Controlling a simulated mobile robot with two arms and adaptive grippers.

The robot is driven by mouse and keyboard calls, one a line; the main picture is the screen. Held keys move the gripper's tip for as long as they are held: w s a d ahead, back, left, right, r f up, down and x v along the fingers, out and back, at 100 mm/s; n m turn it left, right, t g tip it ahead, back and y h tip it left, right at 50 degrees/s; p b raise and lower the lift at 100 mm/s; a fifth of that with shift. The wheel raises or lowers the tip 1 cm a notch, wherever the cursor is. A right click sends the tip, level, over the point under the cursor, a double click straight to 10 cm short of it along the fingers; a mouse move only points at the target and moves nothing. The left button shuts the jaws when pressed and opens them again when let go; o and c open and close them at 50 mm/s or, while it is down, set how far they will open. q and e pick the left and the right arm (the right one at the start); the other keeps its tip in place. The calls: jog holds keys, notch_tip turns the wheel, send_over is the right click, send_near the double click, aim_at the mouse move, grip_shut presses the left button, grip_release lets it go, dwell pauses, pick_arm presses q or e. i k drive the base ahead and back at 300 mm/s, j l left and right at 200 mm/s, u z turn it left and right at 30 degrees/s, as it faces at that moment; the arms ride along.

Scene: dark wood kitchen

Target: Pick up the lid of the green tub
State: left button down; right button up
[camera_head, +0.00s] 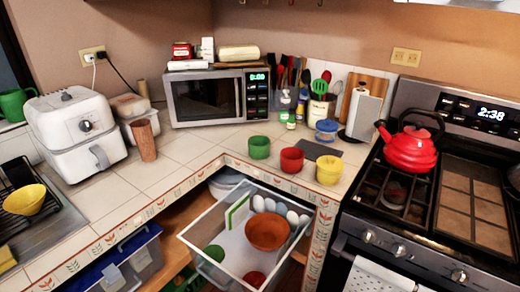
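A small green tub (259,148) stands upright on the tiled counter near the corner edge, left of a red tub (291,160) and a yellow tub (329,170). I cannot tell whether its top is covered or open. A round flat green piece (212,253), which looks like a lid, lies in the front left of the white open drawer (189,232) below the counter. A similar red round piece (253,280) lies near it at the drawer's front. Neither of my grippers is in view.
The drawer also holds a brown bowl (267,232), several white eggs (270,205) and an upright green-edged board (237,212). A blue crate (140,250) sits lower left. The stove with a red kettle (410,150) is right. An air fryer (75,130) and microwave (206,98) stand behind.

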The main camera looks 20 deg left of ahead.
aim_at(216, 252)
jog(key=j+u, duration=0.15)
jog(key=u, duration=0.3)
jog(key=j+u, duration=0.1)
jog(key=u, duration=0.35)
jog(key=i+l+u, duration=0.1)
jog(key=l+u, duration=0.15)
jog(key=l, duration=0.15)
